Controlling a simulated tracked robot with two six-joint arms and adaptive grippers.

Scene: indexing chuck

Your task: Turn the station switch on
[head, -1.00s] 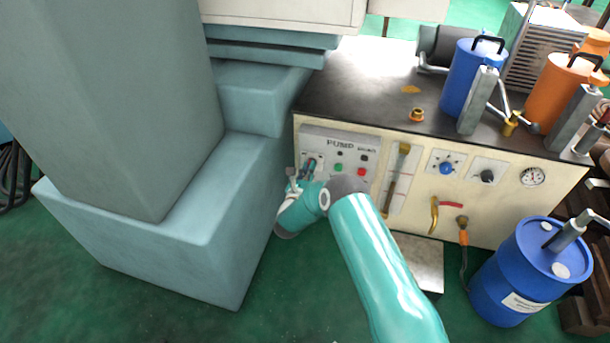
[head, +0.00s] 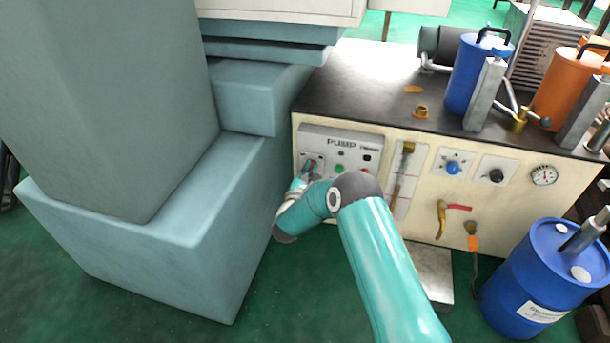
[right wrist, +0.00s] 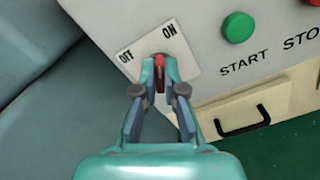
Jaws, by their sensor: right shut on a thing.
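The station switch (right wrist: 160,68) has a red handle on a white plate (right wrist: 183,60) marked OFF at left and ON at upper right. In the right wrist view my right gripper (right wrist: 160,76) is shut on the red handle, with one fingertip on each side. The handle's lower part lies between the fingers, and I cannot tell clearly which mark it points to. In the head view my right gripper (head: 308,172) is at the left end of the pump panel (head: 345,147), and the switch is mostly hidden there. My left gripper is not in view.
A green START button (right wrist: 238,27) is right of the switch, with a red button beyond it. A large blue-grey machine base (head: 130,255) stands close on the left. A blue drum (head: 525,290) stands at the lower right. Open green floor lies in front.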

